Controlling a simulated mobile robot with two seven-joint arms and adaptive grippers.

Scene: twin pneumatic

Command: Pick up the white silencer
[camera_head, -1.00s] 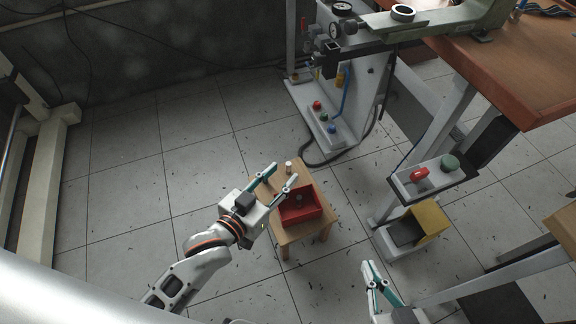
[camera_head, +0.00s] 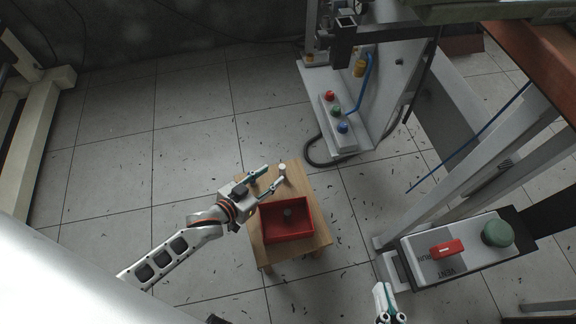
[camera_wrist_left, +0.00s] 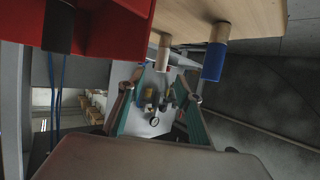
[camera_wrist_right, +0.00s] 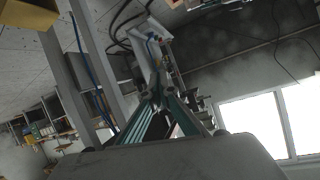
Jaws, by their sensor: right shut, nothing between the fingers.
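The white silencer (camera_head: 282,169) stands on the small wooden table in the head view, just beyond my left gripper (camera_head: 274,174). In the left wrist view a pale cylinder with a tan end (camera_wrist_left: 163,52), apparently this silencer, appears in line with the gap between the fingers of my left gripper (camera_wrist_left: 163,85). That gripper is open and empty; I cannot tell how far it is from the silencer. Beside it stands a blue cylinder with a brass-coloured end (camera_wrist_left: 215,52). My right gripper (camera_head: 383,287) is shut and empty, away from the table; it also shows in the right wrist view (camera_wrist_right: 156,98).
A red tray (camera_head: 311,230) with a small grey part (camera_head: 288,212) in it sits on the wooden table (camera_head: 325,233). A panel with a red switch and green button (camera_head: 497,232) is at the right. A grey station with coloured buttons (camera_head: 337,112) stands behind.

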